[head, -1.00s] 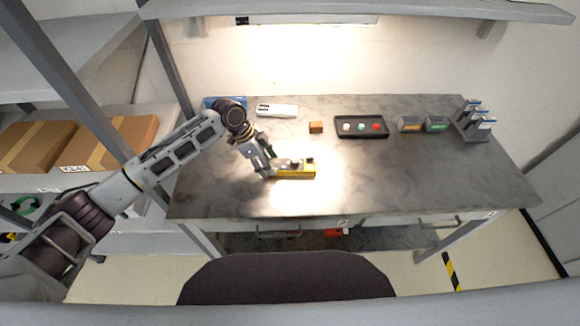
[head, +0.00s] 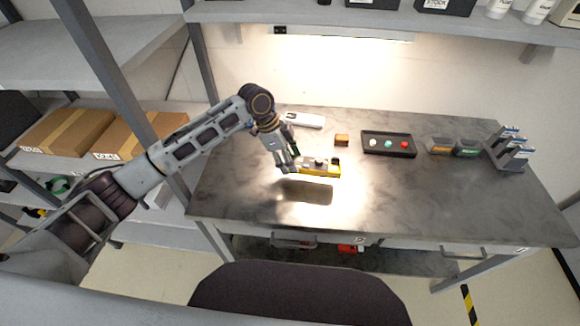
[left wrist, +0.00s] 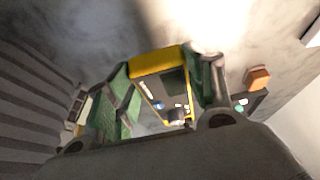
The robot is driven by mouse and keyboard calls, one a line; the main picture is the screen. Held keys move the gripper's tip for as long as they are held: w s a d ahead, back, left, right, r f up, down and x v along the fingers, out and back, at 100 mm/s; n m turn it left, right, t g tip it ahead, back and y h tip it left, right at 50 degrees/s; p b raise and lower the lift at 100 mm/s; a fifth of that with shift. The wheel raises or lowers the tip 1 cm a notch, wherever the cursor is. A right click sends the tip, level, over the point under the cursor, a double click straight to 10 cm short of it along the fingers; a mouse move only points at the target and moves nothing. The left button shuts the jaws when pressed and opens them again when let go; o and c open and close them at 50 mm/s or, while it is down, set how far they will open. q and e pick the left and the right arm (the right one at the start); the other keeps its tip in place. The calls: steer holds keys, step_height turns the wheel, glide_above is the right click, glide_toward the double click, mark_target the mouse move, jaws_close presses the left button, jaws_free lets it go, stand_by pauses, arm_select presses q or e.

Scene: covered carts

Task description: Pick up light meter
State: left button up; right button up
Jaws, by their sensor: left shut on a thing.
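The light meter appears to be the yellow device with a dark face and small knobs (head: 322,169), in the middle of the head view. My left gripper (head: 296,165) is shut on its left end and holds it above the grey worktop, with a dark shadow below and apart from it. In the left wrist view the yellow body (left wrist: 158,63) lies between the green-padded fingers (left wrist: 165,90), its dark face and small buttons partly showing. My right gripper is in neither view.
The worktop (head: 400,205) is clear in front and to the right. Behind are an orange-brown block (head: 341,140), a black tray (head: 372,153) with coloured knobs, two small boxes (head: 452,148) and a grey rack (head: 507,152). A shelf (head: 400,16) overhangs the back.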

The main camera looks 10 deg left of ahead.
arm_select(q)
step_height(320, 180, up, 4)
glide_above(290, 177)
steer(key=shift+r, duration=0.15)
stand_by(0.5)
steer(key=shift+f+b, duration=0.35)
steer(key=shift+f, duration=2.7)
steer(key=shift+f+b, duration=0.6)
steer(key=shift+f, duration=1.3)
steer(key=shift+s, duration=0.1)
